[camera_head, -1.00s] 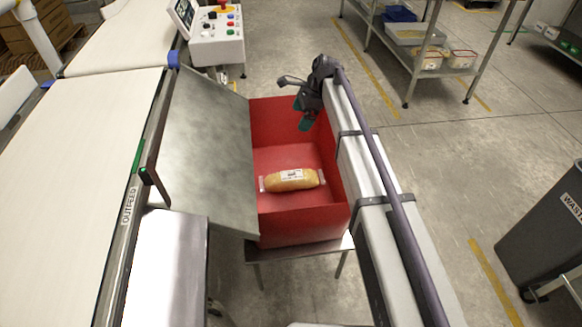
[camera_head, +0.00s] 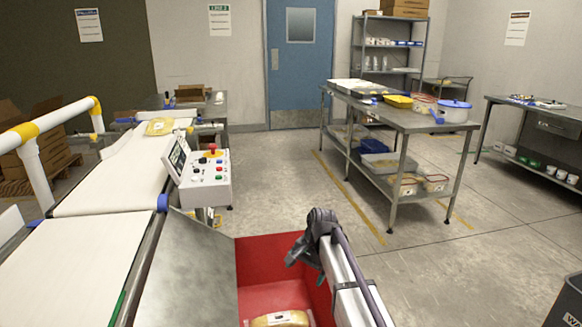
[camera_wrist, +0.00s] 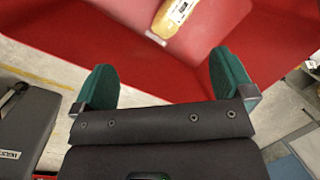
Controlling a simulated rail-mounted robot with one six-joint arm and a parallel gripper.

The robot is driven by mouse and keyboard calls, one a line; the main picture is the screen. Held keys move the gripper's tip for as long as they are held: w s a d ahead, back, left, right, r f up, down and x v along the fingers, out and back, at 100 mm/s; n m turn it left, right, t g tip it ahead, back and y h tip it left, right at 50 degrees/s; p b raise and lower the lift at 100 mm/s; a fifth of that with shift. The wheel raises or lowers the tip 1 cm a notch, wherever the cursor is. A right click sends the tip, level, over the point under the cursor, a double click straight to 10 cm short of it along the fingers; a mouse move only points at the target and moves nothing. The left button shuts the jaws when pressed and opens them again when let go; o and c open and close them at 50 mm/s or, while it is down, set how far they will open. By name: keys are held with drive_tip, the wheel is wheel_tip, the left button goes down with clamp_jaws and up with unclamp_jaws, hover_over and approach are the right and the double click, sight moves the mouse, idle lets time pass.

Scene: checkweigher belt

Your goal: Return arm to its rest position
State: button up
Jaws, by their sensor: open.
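My gripper (camera_wrist: 160,85) is open and empty, with its two green fingertips wide apart in the wrist view. In the head view my arm reaches in from the lower right, and the wrist stands over the right side of the red bin (camera_head: 262,252). The fingers are mostly hidden there behind the wrist. A wrapped bread loaf (camera_head: 280,319) lies on the floor of the bin at the bottom edge of the head view. The loaf (camera_wrist: 176,17) also shows at the top of the wrist view, apart from the fingers.
A grey metal chute (camera_head: 185,268) slopes beside the bin, next to the white belt (camera_head: 75,262). A control box (camera_head: 208,182) stands behind the bin. A steel table (camera_head: 405,118) with trays and a pot stands further back. The floor at right is mostly clear.

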drive_tip(key=s+d+n+h, duration=0.15)
drive_tip(key=s+d, duration=0.25)
drive_tip(key=s, duration=0.4)
drive_tip(key=s+d+n, duration=0.3)
drive_tip(key=s+d, duration=0.2)
drive_tip(key=s, duration=0.4)
drive_tip(key=s+d+n+h, duration=0.15)
drive_tip(key=s+d, duration=0.25)
drive_tip(key=s, duration=0.4)
wheel_tip(320, 180, up, 20)
drive_tip(key=w+p, duration=0.2)
drive_tip(key=p, duration=1.8)
drive_tip(key=shift+d+r+t+p, duration=0.2)
drive_tip(key=shift+t+p, duration=0.1)
drive_tip(key=shift+p, duration=0.1)
drive_tip(key=shift+s, duration=0.1)
